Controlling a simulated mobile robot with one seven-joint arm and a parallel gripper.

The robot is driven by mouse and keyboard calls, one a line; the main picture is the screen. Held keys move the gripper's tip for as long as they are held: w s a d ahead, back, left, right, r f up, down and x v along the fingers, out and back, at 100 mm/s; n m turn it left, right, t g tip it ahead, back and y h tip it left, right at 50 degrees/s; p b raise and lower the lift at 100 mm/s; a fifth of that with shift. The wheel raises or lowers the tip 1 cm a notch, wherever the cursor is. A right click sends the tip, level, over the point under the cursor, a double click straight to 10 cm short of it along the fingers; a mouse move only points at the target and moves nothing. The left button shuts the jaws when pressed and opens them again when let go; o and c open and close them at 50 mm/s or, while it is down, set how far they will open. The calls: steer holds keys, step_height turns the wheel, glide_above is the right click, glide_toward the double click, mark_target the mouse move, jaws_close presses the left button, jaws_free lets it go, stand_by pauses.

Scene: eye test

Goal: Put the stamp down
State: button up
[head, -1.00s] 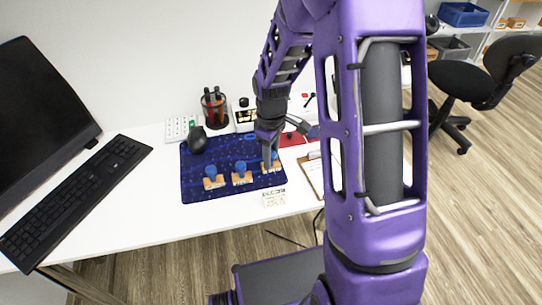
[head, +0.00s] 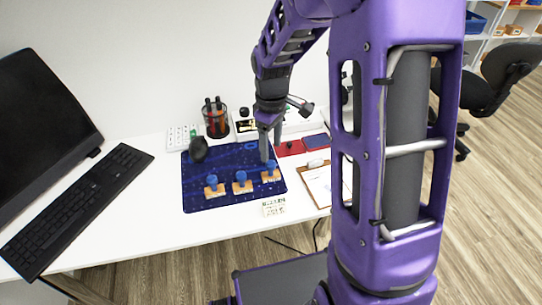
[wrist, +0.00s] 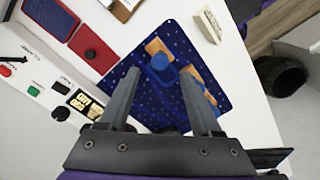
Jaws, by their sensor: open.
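Three stamps with blue handles and wooden bases stand in a row on the dark blue patterned mat (head: 225,162): a left stamp (head: 211,187), a middle stamp (head: 242,182) and a right stamp (head: 270,172). My gripper (head: 271,150) is open and empty just above the right stamp, its fingertips apart from the base. In the wrist view, the blue handle of the nearest stamp (wrist: 160,62) shows beyond and between the spread fingers of my gripper (wrist: 160,73). The other stamps are partly hidden behind one finger there.
A small white block (head: 274,207) stands near the desk's front edge. A clipboard (head: 317,187), a red pad (head: 290,148) and a blue pad (head: 316,142) lie right of the mat. A pen cup (head: 215,122) stands behind; a keyboard (head: 75,205) lies left.

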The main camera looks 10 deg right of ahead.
mark_target(271, 162)
steer(key=shift+r, duration=2)
